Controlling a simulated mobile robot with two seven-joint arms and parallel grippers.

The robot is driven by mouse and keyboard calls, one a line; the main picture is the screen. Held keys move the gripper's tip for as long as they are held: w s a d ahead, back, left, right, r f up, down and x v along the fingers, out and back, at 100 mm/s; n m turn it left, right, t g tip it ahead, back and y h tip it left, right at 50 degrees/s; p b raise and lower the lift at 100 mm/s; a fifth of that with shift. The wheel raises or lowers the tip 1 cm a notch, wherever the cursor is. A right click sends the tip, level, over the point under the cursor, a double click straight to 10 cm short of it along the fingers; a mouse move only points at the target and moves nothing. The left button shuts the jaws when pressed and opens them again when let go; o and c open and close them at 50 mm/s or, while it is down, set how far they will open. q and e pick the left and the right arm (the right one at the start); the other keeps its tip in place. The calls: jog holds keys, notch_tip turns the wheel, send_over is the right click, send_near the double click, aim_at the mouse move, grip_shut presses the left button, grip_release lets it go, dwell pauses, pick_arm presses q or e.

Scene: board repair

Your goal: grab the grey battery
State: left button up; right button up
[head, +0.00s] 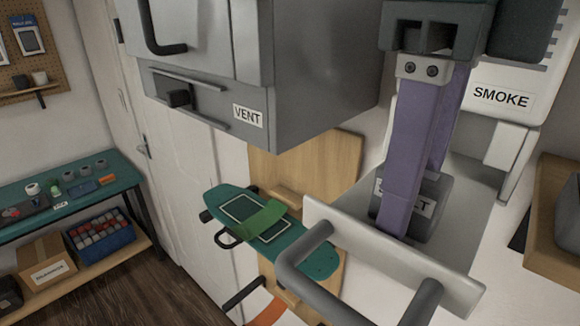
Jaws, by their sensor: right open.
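A dark grey block (434,212) with a white label stands in a pulled-out, light grey drawer (375,253) at the right of the head view. It looks like the grey battery, but most of its label is hidden behind a finger. My right gripper (413,208) reaches down from the top with two long purple fingers. It is open. One finger passes in front of the block, and the other goes down behind it, its tip hidden. I cannot tell whether either finger touches the block. My left gripper is not in view.
The drawer's thick handle (300,270) juts toward me. A grey cabinet marked VENT (310,100) hangs at upper left, and a white unit marked SMOKE (520,75) stands at right. A teal board (310,257) hangs on a wooden panel. A teal workbench (118,170) stands far left.

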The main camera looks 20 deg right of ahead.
jog(key=shift+r, duration=0.1)
jog(key=shift+c, duration=0.3)
grip_shut()
